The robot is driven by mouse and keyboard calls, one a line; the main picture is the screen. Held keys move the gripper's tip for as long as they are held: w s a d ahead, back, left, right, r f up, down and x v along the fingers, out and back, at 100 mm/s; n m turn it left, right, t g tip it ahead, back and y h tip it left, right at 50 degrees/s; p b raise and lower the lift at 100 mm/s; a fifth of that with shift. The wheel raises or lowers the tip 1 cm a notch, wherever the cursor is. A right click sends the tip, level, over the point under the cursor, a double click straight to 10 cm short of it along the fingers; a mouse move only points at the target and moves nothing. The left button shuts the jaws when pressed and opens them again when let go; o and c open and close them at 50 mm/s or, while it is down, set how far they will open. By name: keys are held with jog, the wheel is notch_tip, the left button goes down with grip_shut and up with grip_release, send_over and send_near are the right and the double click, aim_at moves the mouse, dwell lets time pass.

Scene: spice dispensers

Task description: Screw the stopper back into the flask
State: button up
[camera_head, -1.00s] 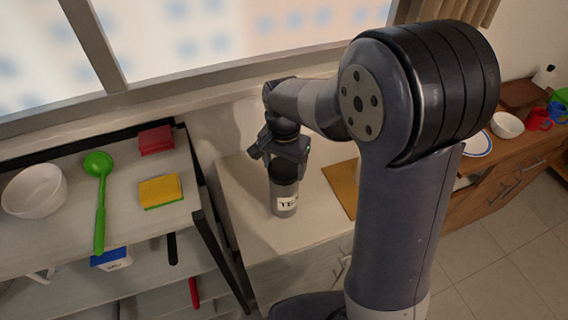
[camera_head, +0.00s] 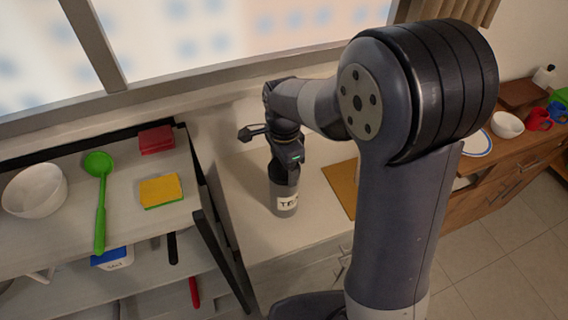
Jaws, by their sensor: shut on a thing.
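The flask (camera_head: 285,203) is a grey cylinder with a white label showing dark letters, part of it cut off at the side. It stands upright on the pale counter. My gripper (camera_head: 286,172) is directly above it, pointing down, shut at the flask's dark top. The stopper is held between the fingers and mostly hidden by them. I cannot tell how deep the stopper sits in the neck.
A shelf unit (camera_head: 75,258) at the left carries a white bowl (camera_head: 35,190), a green ladle (camera_head: 99,205), a yellow sponge (camera_head: 160,190) and a red block (camera_head: 156,139). A tan board (camera_head: 342,185) lies right of the flask. The counter's front left is clear.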

jog(key=m, duration=0.4)
jog(key=shift+m, duration=2.2)
jog(key=o, duration=1.2)
jog(key=shift+c, duration=0.2)
notch_tip(320, 180, up, 11)
jog(key=b, duration=0.1)
jog(key=shift+f, duration=0.25)
notch_tip(320, 180, down, 11)
jog(key=shift+r+p, duration=0.1)
jog(key=shift+p, duration=0.5)
jog(key=shift+r+n, duration=0.1)
jog(key=shift+n, duration=1.5)
